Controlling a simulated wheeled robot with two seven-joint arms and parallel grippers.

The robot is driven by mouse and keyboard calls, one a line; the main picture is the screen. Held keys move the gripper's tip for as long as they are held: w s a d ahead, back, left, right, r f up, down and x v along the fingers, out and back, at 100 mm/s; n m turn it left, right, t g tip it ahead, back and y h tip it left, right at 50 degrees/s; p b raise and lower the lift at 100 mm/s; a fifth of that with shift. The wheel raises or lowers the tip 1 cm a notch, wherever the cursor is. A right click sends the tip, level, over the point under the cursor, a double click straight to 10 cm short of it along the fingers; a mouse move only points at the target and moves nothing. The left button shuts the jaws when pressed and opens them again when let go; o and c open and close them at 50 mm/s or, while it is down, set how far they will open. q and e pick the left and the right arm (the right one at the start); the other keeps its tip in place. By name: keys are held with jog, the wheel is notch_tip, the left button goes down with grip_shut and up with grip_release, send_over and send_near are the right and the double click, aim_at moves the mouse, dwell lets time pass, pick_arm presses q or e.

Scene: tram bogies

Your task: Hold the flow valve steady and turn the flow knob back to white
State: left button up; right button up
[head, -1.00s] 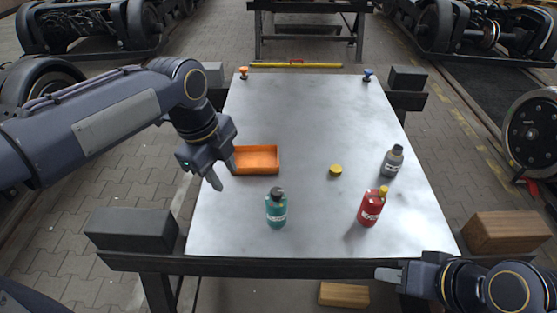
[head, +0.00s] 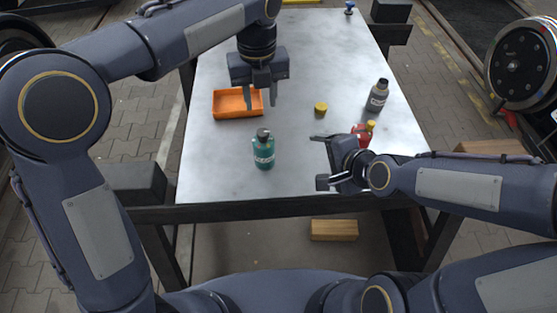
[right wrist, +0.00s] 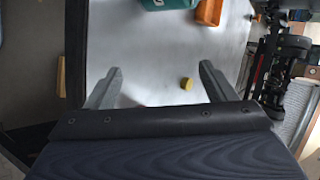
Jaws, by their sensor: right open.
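No part in view is clearly marked as the flow valve or flow knob. A small blue knob-like fitting (head: 349,7) stands at the table's far right corner; I cannot tell whether it is the flow knob. My left gripper (head: 260,113) points down beside the right end of the orange tray, fingers apart and nothing seen between them. My right gripper (head: 318,161) is open and empty over the table's front part, between the teal bottle and the red bottle. Its two fingers also show in the right wrist view (right wrist: 158,72).
A teal bottle (head: 263,152), a partly hidden red bottle (head: 358,131), a grey bottle (head: 378,96), a yellow cap (head: 321,108) and an orange tray (head: 218,106) are on the metal table (head: 210,170). The middle of the table beyond the cap is clear.

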aim_at(269, 155)
jog(key=w+a+f+m+t, duration=0.1)
jog(key=a+f+m, duration=0.1)
jog(key=a+m, duration=0.1)
jog(key=w+a+f+m+t+y, duration=0.1)
jog(key=a+m, duration=0.2)
jog(key=m, duration=0.3)
jog(key=w+a+f+m+t, duration=0.1)
jog(key=a+f+m, duration=0.1)
jog(key=m, duration=0.3)
jog(key=shift+w+a+f+y, duration=0.2)
jog(key=shift+a+f+y, duration=0.15)
jog(key=shift+a+y, duration=0.1)
jog(key=m, duration=0.2)
jog(key=shift+w+a+f+m+t+h, duration=0.1)
jog(key=shift+a+f+m+t+h, duration=0.2)
jog(key=shift+a+m, duration=0.1)
jog(key=x, duration=0.7)
jog(key=shift+w+a, duration=0.2)
